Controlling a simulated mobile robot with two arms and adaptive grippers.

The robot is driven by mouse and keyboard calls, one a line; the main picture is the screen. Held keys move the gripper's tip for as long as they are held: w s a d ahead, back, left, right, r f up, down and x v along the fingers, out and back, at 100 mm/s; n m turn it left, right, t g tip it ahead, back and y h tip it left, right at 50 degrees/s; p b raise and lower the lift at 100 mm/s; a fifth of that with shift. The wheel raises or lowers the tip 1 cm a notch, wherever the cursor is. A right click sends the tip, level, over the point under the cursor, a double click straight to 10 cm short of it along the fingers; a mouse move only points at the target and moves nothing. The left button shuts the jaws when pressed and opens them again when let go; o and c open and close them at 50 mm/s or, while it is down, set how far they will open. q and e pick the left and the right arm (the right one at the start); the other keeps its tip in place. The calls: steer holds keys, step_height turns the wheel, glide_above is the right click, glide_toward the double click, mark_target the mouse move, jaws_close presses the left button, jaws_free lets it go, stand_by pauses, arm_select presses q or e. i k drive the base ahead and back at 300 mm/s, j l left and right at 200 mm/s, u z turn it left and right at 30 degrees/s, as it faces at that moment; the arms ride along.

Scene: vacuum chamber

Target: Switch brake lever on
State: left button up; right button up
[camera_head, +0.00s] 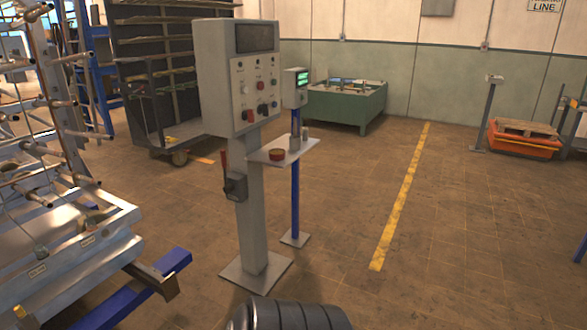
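A grey control cabinet (240,85) stands on a pedestal (251,230) left of the middle. On the left side of the pedestal, below the panel, is a small dark lever box (236,187). A thin lever with a red handle (224,162) points upward from it; I take it to be the brake lever. It is too small to read any on or off marking. Neither of my grippers is in view. A dark ribbed part, probably mine, shows at the bottom edge.
A metal rack (60,260) with many rods fills the left side, with a blue beam (145,290) near the pedestal. A small shelf (295,155) and a blue post (295,205) stand right of the pedestal. The floor to the right is clear around a yellow line (404,190).

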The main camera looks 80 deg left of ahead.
mark_target(229, 188)
steer(key=u, duration=3.2)
steer(key=i+j, duration=0.55)
steer(key=i, duration=0.3)
steer(key=i+j+z, duration=0.15)
steer(key=i+j, duration=0.4)
steer(key=i, duration=0.25)
steer(key=i+j, duration=0.65)
steer(key=i, duration=0.15)
steer(key=i+z, duration=0.05)
